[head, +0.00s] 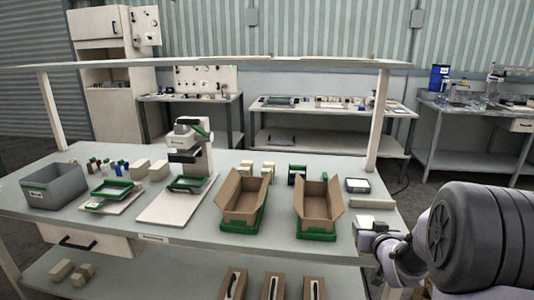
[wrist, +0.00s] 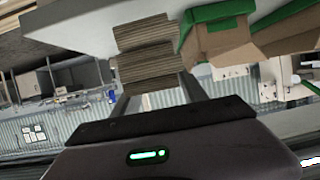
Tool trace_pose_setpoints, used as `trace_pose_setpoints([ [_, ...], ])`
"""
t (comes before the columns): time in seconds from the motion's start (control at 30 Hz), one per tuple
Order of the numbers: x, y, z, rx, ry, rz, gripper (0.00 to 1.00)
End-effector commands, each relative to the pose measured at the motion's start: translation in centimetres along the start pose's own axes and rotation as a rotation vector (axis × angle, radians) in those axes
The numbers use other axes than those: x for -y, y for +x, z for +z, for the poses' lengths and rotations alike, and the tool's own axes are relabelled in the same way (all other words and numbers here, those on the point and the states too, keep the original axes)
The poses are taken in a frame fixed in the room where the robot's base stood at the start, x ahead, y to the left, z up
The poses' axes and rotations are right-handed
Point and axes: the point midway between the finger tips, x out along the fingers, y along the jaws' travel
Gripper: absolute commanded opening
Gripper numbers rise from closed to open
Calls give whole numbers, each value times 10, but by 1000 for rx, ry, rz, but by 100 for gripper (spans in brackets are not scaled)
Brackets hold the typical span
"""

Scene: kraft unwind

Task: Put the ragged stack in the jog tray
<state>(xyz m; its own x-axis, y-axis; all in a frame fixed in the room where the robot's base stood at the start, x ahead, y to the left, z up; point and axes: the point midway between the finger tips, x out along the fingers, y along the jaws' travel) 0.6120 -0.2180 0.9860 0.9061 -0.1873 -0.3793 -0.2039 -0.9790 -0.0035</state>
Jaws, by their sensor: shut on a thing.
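My gripper (head: 372,236) is at the table's right front corner, low by the tabletop. In the wrist view my gripper (wrist: 153,88) has its two fingers on either side of a ragged stack (wrist: 148,60), tan and layered with uneven edges, and is shut on it. A pale block at the gripper in the head view (head: 376,219) seems to be this stack. I cannot tell for sure which container is the jog tray. Candidates are a green-rimmed tray (head: 112,187) at left, a green tray (head: 188,184) under the white machine, and a dark-edged pale tray (head: 358,186) at right.
Two open cardboard boxes (head: 246,197) (head: 319,207) sit in green bases left of my gripper. A white machine (head: 188,150) and a grey bin (head: 54,186) stand further left. A post (head: 377,120) rises behind the table's right end. Bare tabletop lies along the front.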

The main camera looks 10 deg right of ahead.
Motion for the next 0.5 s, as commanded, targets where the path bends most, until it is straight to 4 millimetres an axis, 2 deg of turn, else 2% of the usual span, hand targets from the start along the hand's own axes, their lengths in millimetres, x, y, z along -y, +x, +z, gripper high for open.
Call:
trace_pose_setpoints([
  [0.03, 24, -5, -3, -3, -8, -23, 0],
  [0.17, 89, -26, -5, -6, -30, -80, 0],
  [0.2, 110, -35, -4, -6, -38, -100, 0],
  [0.3, 156, -58, 0, -4, -57, -143, 0],
  [0.4, 186, -78, 5, 1, -70, -172, 0],
  [0.5, 200, -89, 9, 4, -78, -187, 0],
])
